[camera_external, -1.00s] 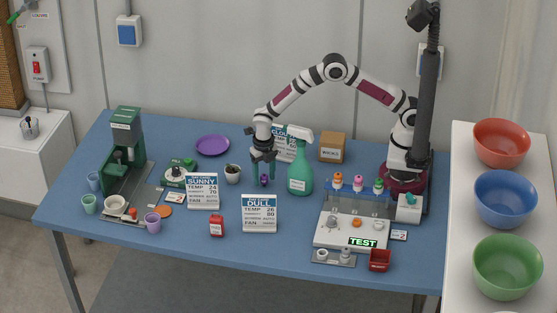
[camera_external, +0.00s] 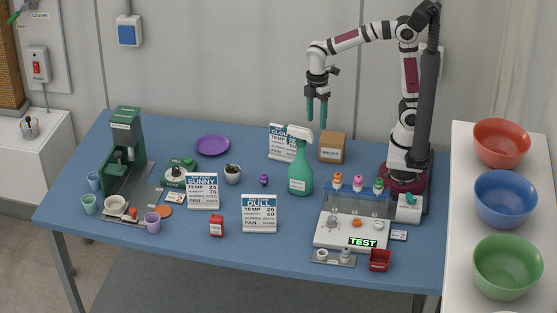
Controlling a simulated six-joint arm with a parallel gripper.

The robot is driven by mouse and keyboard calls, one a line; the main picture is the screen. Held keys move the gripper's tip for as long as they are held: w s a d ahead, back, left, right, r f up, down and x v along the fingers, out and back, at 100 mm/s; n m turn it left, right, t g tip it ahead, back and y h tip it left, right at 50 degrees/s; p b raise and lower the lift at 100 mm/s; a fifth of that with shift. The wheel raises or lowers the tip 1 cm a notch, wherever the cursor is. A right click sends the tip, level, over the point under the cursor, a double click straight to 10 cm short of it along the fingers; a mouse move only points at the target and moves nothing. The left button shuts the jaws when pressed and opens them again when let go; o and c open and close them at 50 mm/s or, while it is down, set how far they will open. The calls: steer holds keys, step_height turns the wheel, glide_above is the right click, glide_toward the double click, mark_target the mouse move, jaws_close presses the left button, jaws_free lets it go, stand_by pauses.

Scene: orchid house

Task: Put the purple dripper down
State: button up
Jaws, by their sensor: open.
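The purple dripper (camera_external: 264,180) is a small purple piece standing on the blue table (camera_external: 330,267), between the small potted plant (camera_external: 233,174) and the green spray bottle (camera_external: 300,170). Nothing touches it. My gripper (camera_external: 317,122) is open and empty, its two green fingers pointing down. It is raised well above the table, up and to the right of the dripper, in front of the back wall and near the wooden box.
A wooden box (camera_external: 332,147) and the CLOUDY card (camera_external: 282,143) stand at the back. The SUNNY (camera_external: 203,191) and DULL (camera_external: 259,213) cards stand nearer the front. A purple plate (camera_external: 213,145) lies at the back left. A rack with coloured-top droppers (camera_external: 357,198) stands at right.

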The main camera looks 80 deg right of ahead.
steer(key=s+d+f+m, duration=0.1)
steer(key=s+m, duration=1.4)
steer(key=s, duration=0.1)
steer(key=shift+s+d+m+y, duration=0.3)
steer(key=shift+s+m+y, duration=0.1)
